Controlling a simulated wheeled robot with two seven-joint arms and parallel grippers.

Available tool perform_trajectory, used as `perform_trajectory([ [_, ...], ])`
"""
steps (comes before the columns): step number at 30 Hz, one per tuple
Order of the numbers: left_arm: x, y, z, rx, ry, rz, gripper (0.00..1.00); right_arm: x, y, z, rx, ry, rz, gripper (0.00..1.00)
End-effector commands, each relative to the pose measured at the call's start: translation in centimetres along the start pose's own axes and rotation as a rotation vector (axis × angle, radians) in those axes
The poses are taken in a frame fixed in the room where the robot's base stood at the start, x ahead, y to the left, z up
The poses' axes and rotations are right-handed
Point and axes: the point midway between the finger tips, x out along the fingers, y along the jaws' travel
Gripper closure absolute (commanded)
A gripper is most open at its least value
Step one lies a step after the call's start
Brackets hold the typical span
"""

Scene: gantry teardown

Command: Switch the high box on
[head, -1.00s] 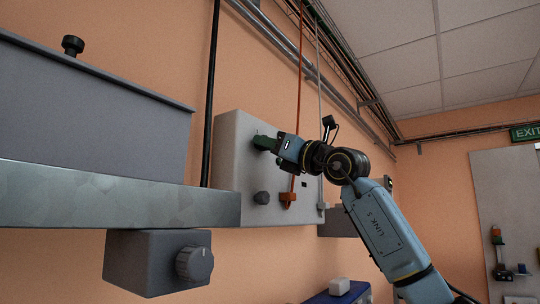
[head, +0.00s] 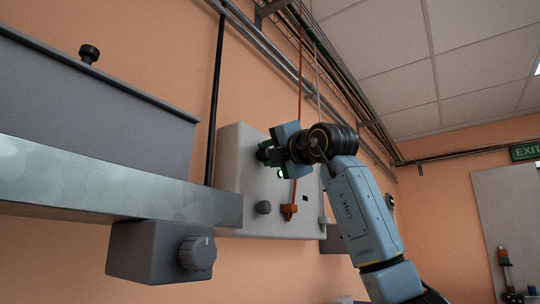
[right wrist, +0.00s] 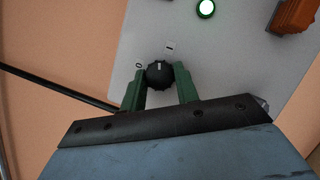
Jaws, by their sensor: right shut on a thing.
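The high box (head: 238,150) is a light grey panel on the orange wall, in the middle of the head view. My right gripper (head: 264,154) is at its upper part, shut on a black rotary knob. In the right wrist view the knob (right wrist: 159,74) sits between the green fingers of the gripper (right wrist: 160,86). The knob's white line points towards the "I" mark, away from the "0" mark at left. A green lamp (right wrist: 205,8) on the box glows; its glow also shows in the head view (head: 280,173). My left gripper is out of view.
At left, a metal beam (head: 110,180) bears a grey case (head: 90,100); a small box with a knob (head: 160,250) hangs below. Pipes run above.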

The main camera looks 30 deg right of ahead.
Motion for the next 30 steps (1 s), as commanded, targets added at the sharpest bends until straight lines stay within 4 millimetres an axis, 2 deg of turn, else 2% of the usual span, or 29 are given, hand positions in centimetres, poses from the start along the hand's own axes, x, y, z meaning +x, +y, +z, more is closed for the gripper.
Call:
perform_trajectory([
  [12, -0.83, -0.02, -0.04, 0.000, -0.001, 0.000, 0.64, 0.02, 0.26, 0.07, 0.239, 0.001, -0.098, 0.92],
  [30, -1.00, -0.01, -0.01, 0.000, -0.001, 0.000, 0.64, 0.01, 0.23, 0.04, 0.302, 0.001, -0.124, 0.92],
])
